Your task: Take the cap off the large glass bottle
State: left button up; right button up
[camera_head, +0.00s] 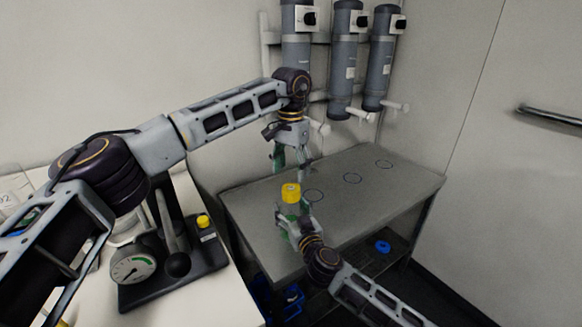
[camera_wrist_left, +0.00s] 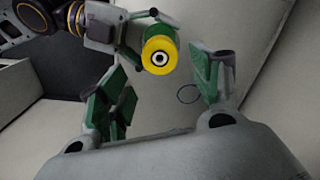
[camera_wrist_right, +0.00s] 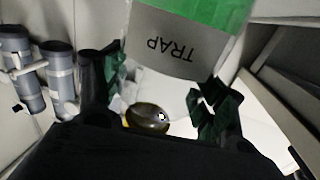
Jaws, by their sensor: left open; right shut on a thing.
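The bottle with a yellow cap (camera_head: 291,192) is held over the grey bench by my right gripper (camera_head: 297,226). Its cap is on and faces my left wrist camera (camera_wrist_left: 160,56). In the right wrist view the bottle's label (camera_wrist_right: 173,45) reads "TRAP" under a green band. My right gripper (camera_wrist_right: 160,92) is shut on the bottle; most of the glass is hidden. My left gripper (camera_head: 290,157) is open and empty, pointing down above the cap and apart from it. In the left wrist view the cap shows beyond and between its green-padded fingers (camera_wrist_left: 158,95).
The grey bench (camera_head: 250,212) has several marked circles and free room. Grey cylinders (camera_head: 346,60) with white outlets hang behind it. A blue ring (camera_head: 383,246) lies on the lower shelf.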

aim_at(291, 190)
pick_arm(q)
jog(key=shift+f, duration=0.1)
dwell(0.3)
jog(key=shift+f, duration=3.95)
